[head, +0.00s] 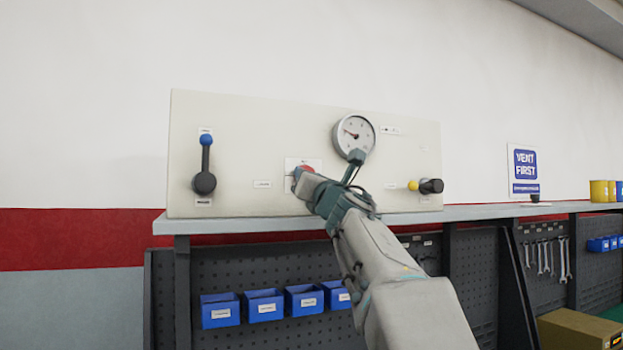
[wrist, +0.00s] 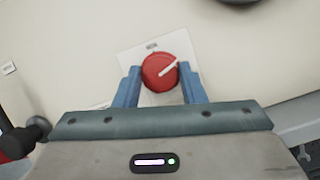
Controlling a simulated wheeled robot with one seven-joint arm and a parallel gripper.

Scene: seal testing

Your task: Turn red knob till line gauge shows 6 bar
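The red knob (wrist: 158,73) sits on a white plate on the panel, with a white pointer line toward its upper right in the wrist view. In the head view the knob (head: 307,169) is mostly hidden behind my gripper. My gripper (wrist: 160,80) has its two blue fingers apart, one on each side of the knob. The fingers are close to its sides; whether they touch cannot be told for sure. The round line gauge (head: 354,135) is above and right of the knob. Its needle points to the upper left; the numbers are too small to read.
The cream panel (head: 250,125) also carries a blue-tipped lever (head: 206,160) at left and a black handle with a yellow end (head: 427,186) at right. Blue bins (head: 264,305) hang below the shelf. A "VENT FIRST" sign (head: 525,170) is on the wall.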

